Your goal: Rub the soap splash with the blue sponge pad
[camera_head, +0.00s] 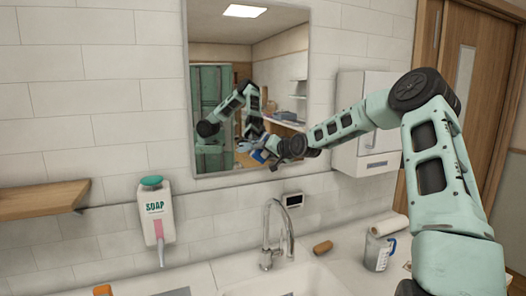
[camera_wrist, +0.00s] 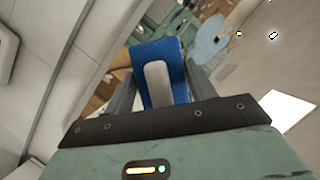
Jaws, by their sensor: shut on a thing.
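My gripper (camera_head: 274,158) is at the lower right part of the wall mirror (camera_head: 222,60). In the wrist view my gripper (camera_wrist: 160,80) is shut on the blue sponge pad (camera_wrist: 171,55), its two fingers on either side of the pad's pale grip. The pad (camera_head: 258,156) shows as a small blue patch at the gripper's tip in the head view. A pale blue irregular patch (camera_wrist: 207,40) beyond the pad in the wrist view looks like the soap splash. I cannot tell whether the pad touches the mirror. In the head view I cannot make out the splash.
A soap dispenser (camera_head: 155,210) and a wooden shelf (camera_head: 42,200) are on the wall at left. A white cabinet (camera_head: 372,155) is close behind my arm.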

